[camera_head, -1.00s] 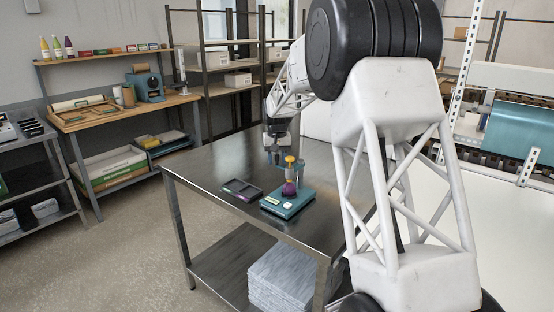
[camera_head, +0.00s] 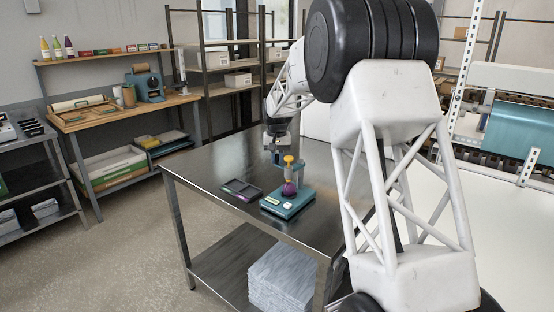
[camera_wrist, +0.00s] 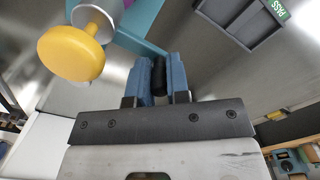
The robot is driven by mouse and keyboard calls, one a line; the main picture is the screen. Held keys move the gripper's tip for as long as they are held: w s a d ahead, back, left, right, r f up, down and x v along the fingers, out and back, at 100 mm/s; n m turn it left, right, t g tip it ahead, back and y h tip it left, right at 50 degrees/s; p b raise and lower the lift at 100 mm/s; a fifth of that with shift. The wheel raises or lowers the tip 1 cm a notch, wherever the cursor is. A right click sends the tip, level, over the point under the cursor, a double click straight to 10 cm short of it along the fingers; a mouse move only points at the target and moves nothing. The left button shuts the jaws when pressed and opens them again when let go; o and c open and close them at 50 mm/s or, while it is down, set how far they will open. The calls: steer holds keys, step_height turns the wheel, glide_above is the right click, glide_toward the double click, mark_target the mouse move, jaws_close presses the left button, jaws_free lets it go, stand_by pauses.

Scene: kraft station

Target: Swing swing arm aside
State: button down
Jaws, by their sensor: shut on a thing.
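A small teal press-like fixture (camera_head: 287,203) stands on the metal table, with a yellow knob (camera_head: 289,159) on top and a round purple piece (camera_head: 289,189) below it. In the wrist view the yellow knob (camera_wrist: 71,54) sits on a silver shaft at upper left. The teal swing arm (camera_wrist: 137,42) runs from beside the knob toward my fingers. My gripper (camera_wrist: 159,78) has blue fingers shut on a dark part between them, which appears to be the swing arm's end. In the head view my gripper (camera_head: 277,157) is at the fixture's upper left; its exact contact is too small to see.
A dark divided tray (camera_head: 241,190) lies left of the fixture. In the wrist view the tray (camera_wrist: 245,22) has a green PASS label (camera_wrist: 276,9). The metal table (camera_head: 208,163) is otherwise mostly clear. A shelved workbench (camera_head: 125,110) stands at the back left.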

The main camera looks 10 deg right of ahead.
steer(key=w+d+m, duration=0.8)
steer(key=d+m, duration=0.1)
steer(key=m, duration=0.8)
steer(key=shift+d, duration=0.1)
stand_by(0.4)
steer(key=c, duration=1.1)
jaws_free()
steer(key=shift+r, duration=0.2)
step_height(320, 180, up, 8)
steer(key=shift+f, duration=0.25)
